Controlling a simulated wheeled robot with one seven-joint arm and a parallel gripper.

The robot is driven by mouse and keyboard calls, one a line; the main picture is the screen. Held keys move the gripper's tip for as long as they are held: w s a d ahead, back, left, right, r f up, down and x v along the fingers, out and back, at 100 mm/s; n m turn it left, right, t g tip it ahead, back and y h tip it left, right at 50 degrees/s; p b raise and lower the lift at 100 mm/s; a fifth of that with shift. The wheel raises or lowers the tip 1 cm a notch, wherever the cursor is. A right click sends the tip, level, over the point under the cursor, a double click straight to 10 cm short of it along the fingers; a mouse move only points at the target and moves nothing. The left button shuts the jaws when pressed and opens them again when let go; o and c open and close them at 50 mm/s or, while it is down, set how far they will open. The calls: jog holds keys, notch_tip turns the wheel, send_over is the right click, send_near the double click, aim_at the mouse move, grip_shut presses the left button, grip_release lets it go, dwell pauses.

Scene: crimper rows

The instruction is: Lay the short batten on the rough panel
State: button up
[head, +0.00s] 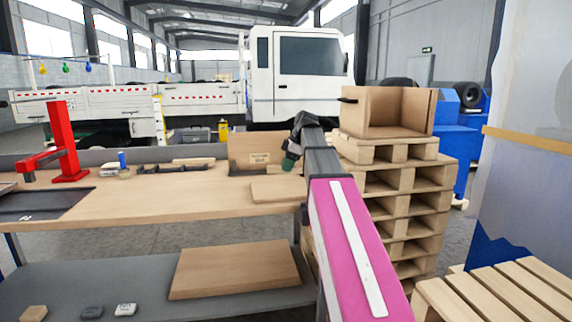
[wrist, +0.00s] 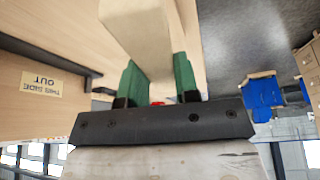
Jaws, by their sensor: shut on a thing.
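My gripper (wrist: 158,85) is shut on a pale wooden batten (wrist: 140,35), with a green finger on either side of it. In the head view my gripper (head: 289,161) is above the right end of the workbench, and the batten is mostly hidden there. A thin flat wooden panel (head: 283,190) lies on the bench top just below my gripper. A larger, thicker wooden panel (head: 235,269) lies on the grey lower shelf. I cannot tell from the surface which one is the rough panel.
An upright labelled wooden board (head: 256,146) stands behind my gripper; its label (wrist: 41,86) shows in the wrist view. A red press (head: 64,145) and a dark rack (head: 175,168) stand farther left. Stacked pallets (head: 405,205) with a box (head: 388,110) crowd the right. The mid-bench is clear.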

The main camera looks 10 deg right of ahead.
aim_at(281, 195)
jog(key=shift+w+a+r+n+g, duration=0.2)
jog(key=shift+w+a+n+g, duration=0.3)
jog(key=shift+n, duration=0.6)
jog(key=shift+f, duration=0.1)
jog(key=shift+f, duration=4.75)
jog(key=o, duration=1)
